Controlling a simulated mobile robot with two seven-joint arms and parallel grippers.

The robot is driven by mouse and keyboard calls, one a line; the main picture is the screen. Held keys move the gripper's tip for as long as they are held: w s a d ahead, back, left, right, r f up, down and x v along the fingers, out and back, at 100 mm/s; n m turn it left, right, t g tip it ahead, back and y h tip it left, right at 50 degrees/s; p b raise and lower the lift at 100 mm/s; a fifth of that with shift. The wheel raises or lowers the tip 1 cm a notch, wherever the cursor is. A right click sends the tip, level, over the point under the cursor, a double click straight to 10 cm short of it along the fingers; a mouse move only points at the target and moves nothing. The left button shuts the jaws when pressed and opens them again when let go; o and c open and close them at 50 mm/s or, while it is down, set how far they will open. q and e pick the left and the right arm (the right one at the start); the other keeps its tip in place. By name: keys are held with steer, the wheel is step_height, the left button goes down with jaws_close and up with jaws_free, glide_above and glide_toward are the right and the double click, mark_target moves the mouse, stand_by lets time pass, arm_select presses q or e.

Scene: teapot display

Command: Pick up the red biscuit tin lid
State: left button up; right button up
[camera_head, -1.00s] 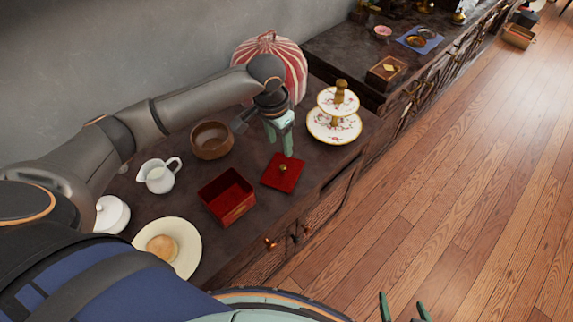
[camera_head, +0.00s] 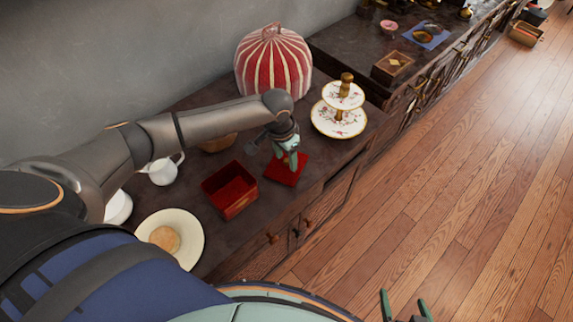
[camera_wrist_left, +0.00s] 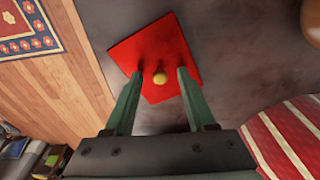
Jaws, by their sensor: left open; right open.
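The red biscuit tin lid (camera_head: 282,173) lies flat on the dark sideboard, just right of the open red tin (camera_head: 230,190). My left gripper (camera_head: 290,166) is open and points down over the lid, hiding part of it. In the left wrist view the lid (camera_wrist_left: 150,48) shows with its round gold knob (camera_wrist_left: 160,78) between the tips of my left gripper (camera_wrist_left: 158,82). I cannot tell whether the fingers touch the knob. My right gripper (camera_head: 404,306) is open and empty at the bottom edge, over the floor.
A tiered cake stand (camera_head: 339,118) stands right of the lid, and a red striped tea cosy (camera_head: 272,65) behind it. A brown bowl (camera_head: 218,143), partly hidden by my arm, a white jug (camera_head: 163,172) and a plate with a biscuit (camera_head: 190,228) are to the left.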

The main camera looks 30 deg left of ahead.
arm_select(q)
steer(key=shift+c, duration=0.3)
jaws_close()
steer(key=shift+r, duration=0.15)
stand_by(0.3)
